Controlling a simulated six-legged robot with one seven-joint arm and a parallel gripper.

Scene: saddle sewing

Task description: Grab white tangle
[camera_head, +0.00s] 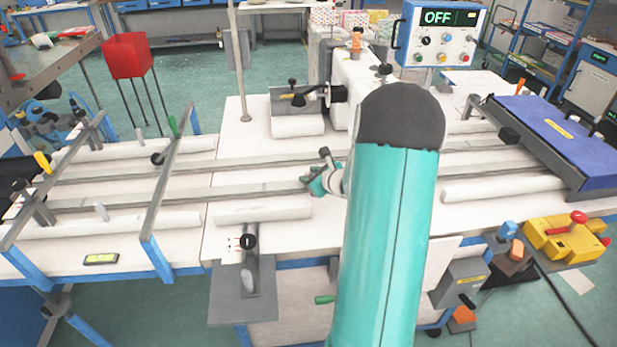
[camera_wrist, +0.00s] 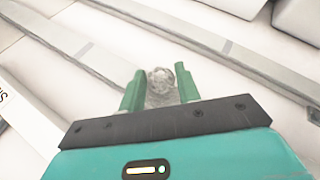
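The white tangle (camera_wrist: 161,83) is a small greyish-white, net-like clump in the wrist view. It lies between the two green fingers of my gripper (camera_wrist: 160,86), and part of it reaches toward the right finger. The fingers stand apart on either side of it; whether they touch it is hard to tell. In the head view my gripper (camera_head: 318,182) is low over the white table, by the long metal rails, left of my teal arm. The tangle cannot be made out in the head view.
Long metal rails (camera_head: 255,188) and white rolls (camera_head: 262,208) run across the white table around my gripper. A sewing machine head (camera_head: 352,88) stands behind, with a control box (camera_head: 440,38) reading OFF. A blue panel (camera_head: 560,138) lies at right.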

